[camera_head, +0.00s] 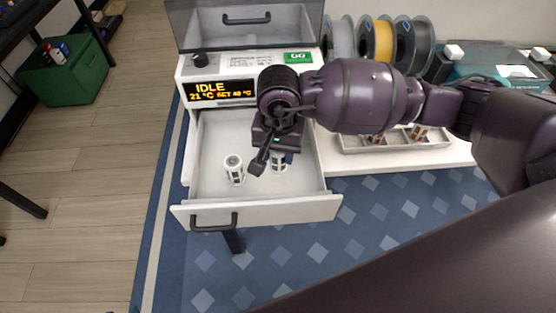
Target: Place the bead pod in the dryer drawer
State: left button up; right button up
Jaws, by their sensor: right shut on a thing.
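The dryer drawer (215,135) is pulled open below the dryer's display panel. One white bead pod (233,168) with dark windows stands upright on the drawer floor at the left. My right gripper (270,162) reaches in from the right and points down inside the drawer outline. It is shut on a second white bead pod (279,163), which is partly hidden by the dark fingers. I cannot tell whether this pod touches the drawer floor. My left gripper is not in view.
The dryer display (220,91) reads IDLE. A light tray (352,146) with pods stands right of the drawer, partly behind my right arm. Filament spools (383,42) stand at the back. A green box (72,75) sits on the floor at the left.

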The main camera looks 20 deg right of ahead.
aim_at(279, 163)
notch_tip(279, 163, down, 4)
jog(key=shift+r+b, duration=0.15)
jog(key=shift+b, duration=0.15)
jog(key=shift+f, duration=0.2)
jog(key=o, duration=0.9)
jog(key=shift+o, duration=0.2)
